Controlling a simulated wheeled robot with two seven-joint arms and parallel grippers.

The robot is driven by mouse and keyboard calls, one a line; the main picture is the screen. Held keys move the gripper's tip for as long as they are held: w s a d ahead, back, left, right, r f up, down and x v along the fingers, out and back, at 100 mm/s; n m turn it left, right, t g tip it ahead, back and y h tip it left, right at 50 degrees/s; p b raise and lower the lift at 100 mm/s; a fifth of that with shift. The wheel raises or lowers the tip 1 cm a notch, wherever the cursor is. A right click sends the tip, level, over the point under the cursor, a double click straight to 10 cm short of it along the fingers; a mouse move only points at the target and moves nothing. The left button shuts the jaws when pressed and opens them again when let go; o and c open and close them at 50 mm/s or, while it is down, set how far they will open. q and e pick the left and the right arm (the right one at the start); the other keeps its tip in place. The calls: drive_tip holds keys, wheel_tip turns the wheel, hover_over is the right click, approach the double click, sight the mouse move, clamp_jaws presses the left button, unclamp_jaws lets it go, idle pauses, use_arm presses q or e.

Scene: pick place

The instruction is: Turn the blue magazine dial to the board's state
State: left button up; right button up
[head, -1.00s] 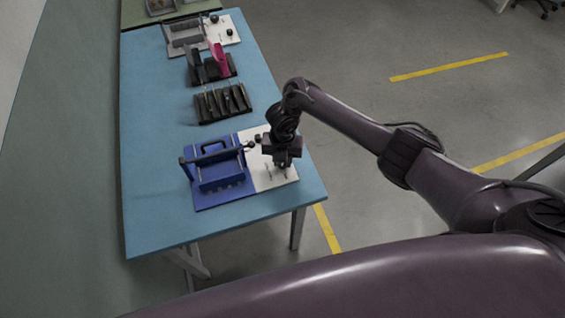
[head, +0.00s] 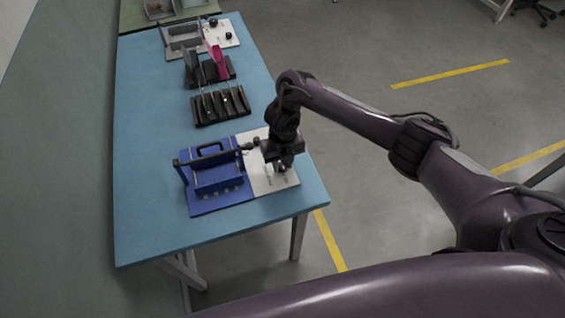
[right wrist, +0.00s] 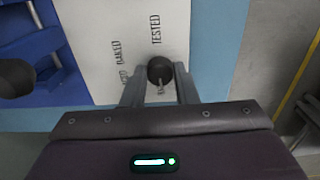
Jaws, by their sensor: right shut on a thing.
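The blue magazine (head: 215,178), a fixture with a frame and a black handle, stands on the table. A white panel (head: 262,185) adjoins it on the right. In the right wrist view, this panel (right wrist: 110,30) bears the printed words "TESTED" and "BAKED" and a partly hidden word. The black round dial (right wrist: 160,68) sits below "TESTED"; its pointer direction is unclear. My right gripper (right wrist: 160,88) reaches down over the panel, shut on the dial, one finger on each side. In the head view the gripper (head: 286,164) hides the dial. My left gripper is not in view.
A black lever knob (right wrist: 14,78) is close left of the gripper. A black slotted rack (head: 221,105), a pink-and-black holder (head: 215,66) and a grey fixture with a white panel (head: 222,33) stand farther back. The blue table (head: 150,150) is bare at left.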

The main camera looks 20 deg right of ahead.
drive_tip(key=o, duration=1)
wheel_tip(320, 180, up, 8)
drive_tip(key=p, duration=0.4)
drive_tip(key=shift+f, duration=0.1)
